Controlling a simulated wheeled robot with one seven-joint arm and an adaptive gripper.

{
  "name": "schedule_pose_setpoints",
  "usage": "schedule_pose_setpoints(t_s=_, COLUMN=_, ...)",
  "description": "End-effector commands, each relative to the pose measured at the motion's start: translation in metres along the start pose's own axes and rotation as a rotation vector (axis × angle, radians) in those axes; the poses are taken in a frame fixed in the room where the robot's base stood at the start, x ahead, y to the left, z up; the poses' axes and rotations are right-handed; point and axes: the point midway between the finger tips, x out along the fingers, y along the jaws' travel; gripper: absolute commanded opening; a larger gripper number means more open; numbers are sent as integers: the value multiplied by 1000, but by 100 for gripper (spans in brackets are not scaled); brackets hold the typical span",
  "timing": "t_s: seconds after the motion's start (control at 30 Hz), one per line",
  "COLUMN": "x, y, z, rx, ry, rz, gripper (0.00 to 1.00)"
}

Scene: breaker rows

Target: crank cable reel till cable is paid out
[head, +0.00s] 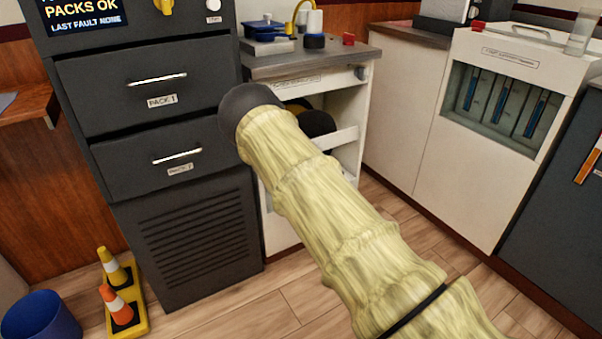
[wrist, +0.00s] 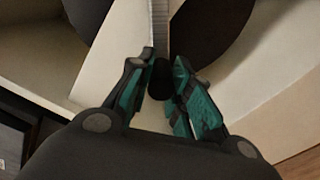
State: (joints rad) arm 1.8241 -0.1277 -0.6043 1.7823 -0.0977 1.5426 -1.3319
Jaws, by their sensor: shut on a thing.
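The cable reel (head: 316,122) is partly visible as a dark round shape in the open shelf of the white cabinet, mostly hidden behind my arm. In the wrist view its dark disc (wrist: 210,30) fills the upper middle. My gripper (wrist: 161,75) has teal finger pads closed around a small dark knob (wrist: 159,84), which seems to be the crank handle. A grey ribbed strip (wrist: 160,22) runs up from near the knob; I cannot tell if it is the crank arm or cable. In the head view my gripper is hidden behind my wrist. No paid-out cable is clearly visible.
White shelf walls (wrist: 255,95) stand close on both sides of my gripper. A dark drawer cabinet (head: 200,220) is left of my arm. A counter (head: 310,62) with small items lies above. Cones (head: 118,305) and a blue bin (head: 40,318) stand at lower left.

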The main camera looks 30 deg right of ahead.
Motion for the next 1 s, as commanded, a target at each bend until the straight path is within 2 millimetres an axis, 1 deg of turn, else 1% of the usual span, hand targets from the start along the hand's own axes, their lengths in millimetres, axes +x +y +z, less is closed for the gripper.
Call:
schedule_pose_setpoints(t_s=0.03, x=-2, y=-1, z=4, rx=-4, ry=-6, rz=-2, gripper=0)
schedule_pose_setpoints(t_s=0.37, x=-2, y=-1, z=4, rx=-4, ry=-6, rz=-2, gripper=0)
schedule_pose_setpoints(t_s=0.4, x=-2, y=-1, z=4, rx=-4, ry=-6, rz=-2, gripper=26)
schedule_pose_setpoints(t_s=0.5, x=-1, y=-1, z=3, rx=-4, ry=-5, rz=-2, gripper=42)
schedule_pose_setpoints(t_s=0.83, x=-1, y=0, z=0, rx=-3, ry=-1, rz=-1, gripper=42)
schedule_pose_setpoints(t_s=0.93, x=-7, y=0, z=0, rx=-3, ry=-1, rz=-1, gripper=42)
schedule_pose_setpoints(t_s=1.0, x=-15, y=-1, z=1, rx=-3, ry=-1, rz=-3, gripper=42)
